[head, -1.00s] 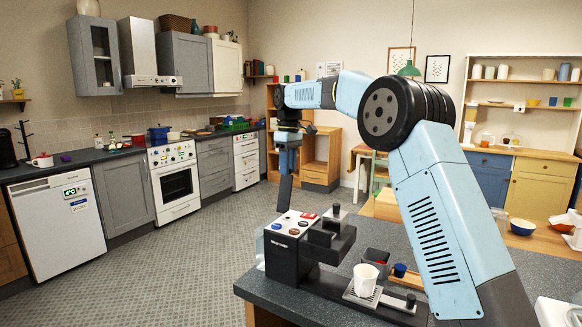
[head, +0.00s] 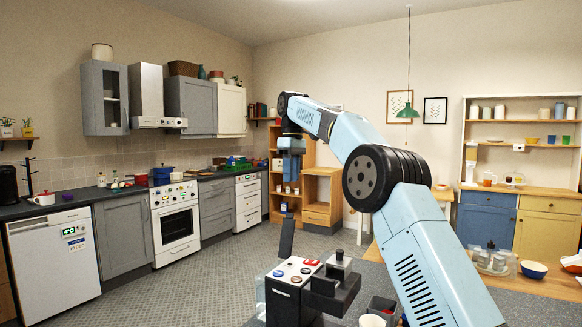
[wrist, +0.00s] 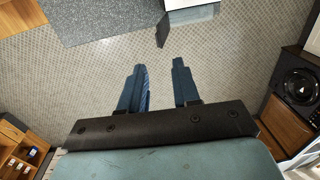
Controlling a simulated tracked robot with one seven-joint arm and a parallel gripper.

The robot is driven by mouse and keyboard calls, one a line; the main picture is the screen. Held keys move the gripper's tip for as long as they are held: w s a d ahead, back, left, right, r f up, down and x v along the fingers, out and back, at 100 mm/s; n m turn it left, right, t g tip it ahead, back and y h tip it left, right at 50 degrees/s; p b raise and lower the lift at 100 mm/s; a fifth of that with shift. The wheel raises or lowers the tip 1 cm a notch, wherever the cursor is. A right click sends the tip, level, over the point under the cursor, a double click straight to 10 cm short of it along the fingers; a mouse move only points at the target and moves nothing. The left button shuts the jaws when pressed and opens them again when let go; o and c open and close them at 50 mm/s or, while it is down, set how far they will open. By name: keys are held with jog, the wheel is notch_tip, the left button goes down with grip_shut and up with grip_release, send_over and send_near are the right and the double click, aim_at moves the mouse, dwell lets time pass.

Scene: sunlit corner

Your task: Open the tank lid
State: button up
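The coffee machine (head: 294,288) stands on the counter at the bottom of the head view, dark with a white top panel and buttons. Its dark tank lid (head: 286,238) stands up almost upright at the machine's back edge; it also shows in the wrist view (wrist: 163,30). The clear tank (head: 260,300) shows partly at the machine's left side. My gripper (head: 291,178) is above the lid, with a clear gap between them. In the wrist view my two fingers (wrist: 160,88) are apart, with only floor between them.
The dark counter (wrist: 105,22) carries the machine, with a white cup (head: 372,320) at the bottom edge. Open floor (head: 190,285) lies left of the counter. Kitchen cabinets and a white oven (head: 176,225) line the left wall.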

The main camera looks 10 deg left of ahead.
jog(key=shift+r, duration=1.1)
